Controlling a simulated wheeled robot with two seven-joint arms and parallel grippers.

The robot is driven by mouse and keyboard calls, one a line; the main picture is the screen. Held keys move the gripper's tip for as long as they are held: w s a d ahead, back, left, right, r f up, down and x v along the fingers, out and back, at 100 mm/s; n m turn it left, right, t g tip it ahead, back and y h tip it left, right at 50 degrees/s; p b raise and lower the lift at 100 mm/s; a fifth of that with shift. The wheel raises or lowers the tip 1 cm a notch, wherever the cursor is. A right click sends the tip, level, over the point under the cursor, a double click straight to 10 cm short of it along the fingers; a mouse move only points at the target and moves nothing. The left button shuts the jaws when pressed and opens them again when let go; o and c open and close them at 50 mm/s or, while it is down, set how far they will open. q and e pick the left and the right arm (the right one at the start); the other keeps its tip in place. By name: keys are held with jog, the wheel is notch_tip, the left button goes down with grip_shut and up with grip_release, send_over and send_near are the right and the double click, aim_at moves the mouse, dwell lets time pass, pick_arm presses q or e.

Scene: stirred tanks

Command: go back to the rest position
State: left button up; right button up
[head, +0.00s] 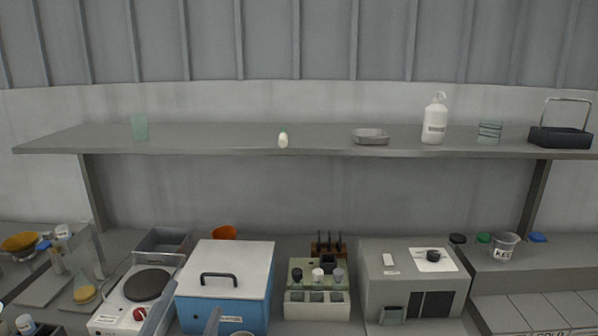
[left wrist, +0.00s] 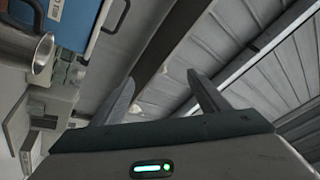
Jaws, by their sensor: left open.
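My left gripper (head: 194,300) shows only as two grey fingers at the bottom edge of the head view, in front of the hotplate and the blue box. In the left wrist view my left gripper (left wrist: 160,78) has its two fingers spread apart with nothing between them. Its fingers point toward a grey ribbed surface, and they look clear of everything. My right gripper is not in view.
A blue box (head: 226,305) with a white lid, a hotplate (head: 125,304), a tube rack (head: 317,297) and a grey instrument (head: 413,287) stand on the bench. A shelf (head: 220,145) spans above. A metal cup (left wrist: 42,52) shows beside the left gripper's view.

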pick_arm(q)
jog(key=s+a+f+n+g+y, duration=0.2)
jog(key=s+f+n+g, duration=0.1)
jog(key=f, duration=0.5)
jog(key=s+a+f+n+g+y, duration=0.1)
jog(key=s+a+f+n+g, duration=0.2)
jog(key=f, duration=0.5)
jog(key=s+f+n+g+y, duration=0.2)
jog(key=s+f+g, duration=0.15)
jog(key=f, duration=0.55)
jog(key=s+d+f+n+g+h, duration=0.1)
jog(key=s+f+g, duration=0.4)
jog(key=s, duration=0.4)
jog(key=s+d+f+n+g, duration=0.1)
jog(key=s+f+g, duration=0.3)
jog(key=s+f, duration=0.4)
notch_tip(320, 180, down, 25)
jog(key=s+f, duration=1.2)
jog(key=f, duration=0.5)
jog(key=shift+s+a+f+m, duration=0.15)
jog(key=shift+s+a+m, duration=0.15)
jog(key=shift+s+a, duration=0.1)
